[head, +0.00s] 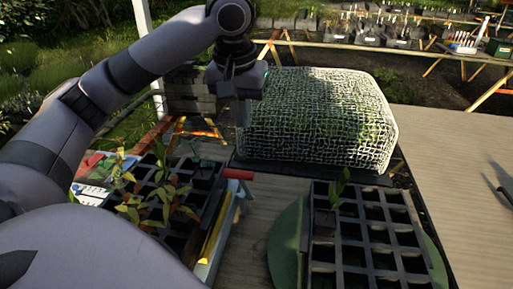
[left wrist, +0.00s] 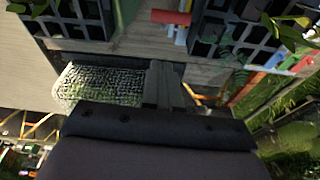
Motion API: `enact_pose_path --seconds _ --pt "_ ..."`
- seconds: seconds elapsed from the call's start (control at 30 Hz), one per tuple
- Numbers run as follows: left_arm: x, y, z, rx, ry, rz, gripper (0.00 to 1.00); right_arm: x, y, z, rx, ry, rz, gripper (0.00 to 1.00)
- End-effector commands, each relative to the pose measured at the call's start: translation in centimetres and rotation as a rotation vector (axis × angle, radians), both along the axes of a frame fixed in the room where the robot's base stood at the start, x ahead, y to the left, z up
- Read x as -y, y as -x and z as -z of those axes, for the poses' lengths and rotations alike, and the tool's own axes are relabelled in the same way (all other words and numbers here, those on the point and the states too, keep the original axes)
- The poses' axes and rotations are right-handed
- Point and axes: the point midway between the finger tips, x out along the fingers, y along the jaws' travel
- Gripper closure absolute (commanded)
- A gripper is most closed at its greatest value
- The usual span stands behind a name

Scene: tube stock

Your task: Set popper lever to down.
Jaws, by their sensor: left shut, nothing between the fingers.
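A red lever handle (head: 238,174) sticks out to the right from the popper's blue and white frame (head: 226,222), roughly level. It also shows in the left wrist view (left wrist: 171,17), at the top. A dark cell tray (head: 205,183) with leafy seedlings sits on the popper at left. My left gripper (head: 241,124) is shut and empty, pointing down above and behind the red handle, apart from it. Its shut fingers also show in the left wrist view (left wrist: 165,66). My right gripper is not recognisable in either view.
A mesh-covered dome (head: 318,118) stands close to the right of my left gripper. A second dark cell tray (head: 375,225) with a seedling stands on a round green turntable (head: 287,245) at front right. Bare tabletop (head: 465,150) lies at far right.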

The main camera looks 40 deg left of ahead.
Motion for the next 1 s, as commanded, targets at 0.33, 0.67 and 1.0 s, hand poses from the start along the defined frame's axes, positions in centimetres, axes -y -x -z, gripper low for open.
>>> enact_pose_path --seconds 0.33,0.67,1.0 --pt "-1.7 1.2 -1.3 -0.019 0.004 -0.085 1.00 0.0 -0.1 0.5 0.002 0.000 0.000 0.57" --pt "-2.3 0.2 4.5 -0.020 0.002 -0.084 1.00 0.0 0.0 2.6 -0.001 0.000 0.000 0.57" --pt "-1.9 0.9 9.7 -0.016 0.002 -0.079 1.00 0.0 0.0 2.8 -0.001 0.000 0.000 0.57"
